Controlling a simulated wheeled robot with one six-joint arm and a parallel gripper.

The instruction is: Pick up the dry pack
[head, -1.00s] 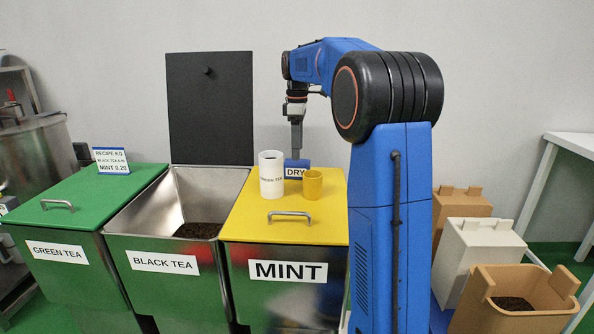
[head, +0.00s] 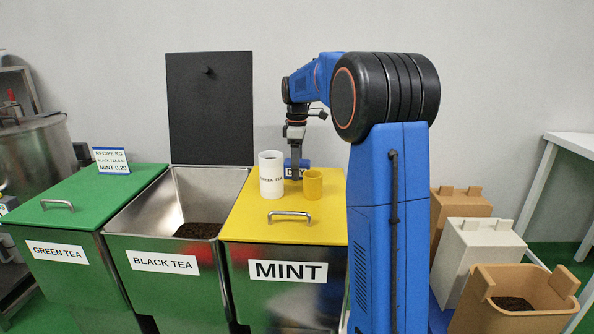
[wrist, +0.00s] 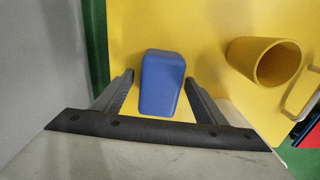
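In the wrist view the plain blue pack (wrist: 161,85) lies between my two fingers. My gripper (wrist: 160,78) is open, with one finger on each side of the pack and a gap showing on both sides. In the head view my gripper (head: 295,176) points down at the pack. The fingertips' exact height there cannot be told.
The lid handle (head: 290,214) is nearer the front. The black tea bin (head: 175,250) is open on the left, with its dark lid (head: 210,110) raised.

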